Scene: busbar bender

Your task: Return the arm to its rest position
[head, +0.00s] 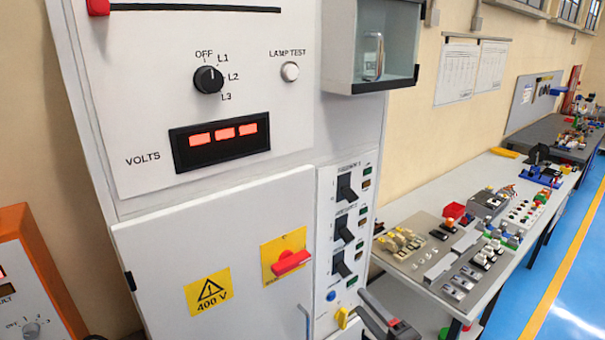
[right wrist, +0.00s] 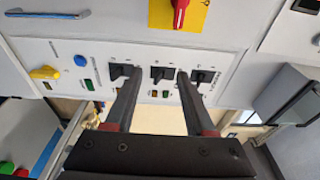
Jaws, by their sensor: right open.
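My right gripper (head: 384,318) shows at the bottom edge of the head view, in front of the lower part of the white cabinet's breaker strip (head: 325,225). In the right wrist view its two dark fingers (right wrist: 158,76) are spread apart with nothing between them. Beyond the fingers is the strip with three black breaker switches (right wrist: 161,74). I cannot tell whether a finger touches the strip. A yellow knob (head: 343,317) sits low on the strip, just left of the gripper. My left gripper is not clearly seen.
The cabinet carries a red handle (head: 291,262), a black selector knob (head: 208,79) and a lit volts display (head: 222,133). An open grey box (head: 368,45) juts out at upper right. A workbench (head: 480,180) with parts stands to the right. An orange unit (head: 35,275) is at left.

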